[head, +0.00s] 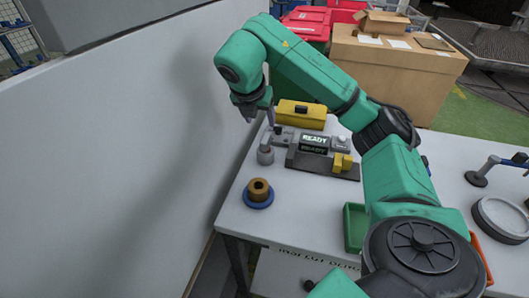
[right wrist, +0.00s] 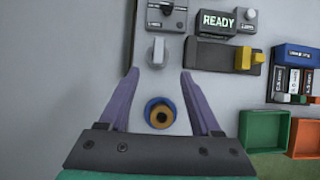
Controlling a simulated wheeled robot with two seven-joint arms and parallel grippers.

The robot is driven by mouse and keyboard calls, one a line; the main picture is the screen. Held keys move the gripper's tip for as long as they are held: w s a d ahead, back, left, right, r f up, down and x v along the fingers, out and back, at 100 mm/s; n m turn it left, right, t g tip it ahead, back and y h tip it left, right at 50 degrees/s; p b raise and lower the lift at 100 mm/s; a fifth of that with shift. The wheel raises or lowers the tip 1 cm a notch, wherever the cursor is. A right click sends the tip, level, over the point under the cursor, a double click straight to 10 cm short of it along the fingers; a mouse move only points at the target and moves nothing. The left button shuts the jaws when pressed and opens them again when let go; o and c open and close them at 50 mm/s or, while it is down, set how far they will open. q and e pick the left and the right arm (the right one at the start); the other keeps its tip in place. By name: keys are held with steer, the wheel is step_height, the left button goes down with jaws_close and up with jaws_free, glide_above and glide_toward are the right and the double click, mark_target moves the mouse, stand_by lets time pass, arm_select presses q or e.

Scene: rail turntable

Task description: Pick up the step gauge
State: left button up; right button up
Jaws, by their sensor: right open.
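No part is clearly marked as the step gauge, so I cannot tell which it is. A brown ring-shaped piece on a blue round base (head: 258,194) stands near the bench's left end. It also shows in the right wrist view (right wrist: 159,114), between my fingers. My left gripper is not in view.
A grey device with a READY display (head: 312,142) and a dark base with a yellow block (head: 342,163) stand right of the gripper. A yellow box (head: 301,114) is behind. A green bin (head: 355,227) stands at the front. A pale wall (head: 120,160) borders the left.

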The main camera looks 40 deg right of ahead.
mark_target(265, 138)
steer(key=p+x, duration=0.3)
steer(key=x, duration=1.1)
steer(key=shift+w+a, duration=0.1)
steer(key=shift+a, duration=0.05)
steer(key=shift+f, duration=0.2)
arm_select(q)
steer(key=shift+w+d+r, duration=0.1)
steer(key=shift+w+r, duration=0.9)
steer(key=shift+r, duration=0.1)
arm_select(e)
jaws_close()
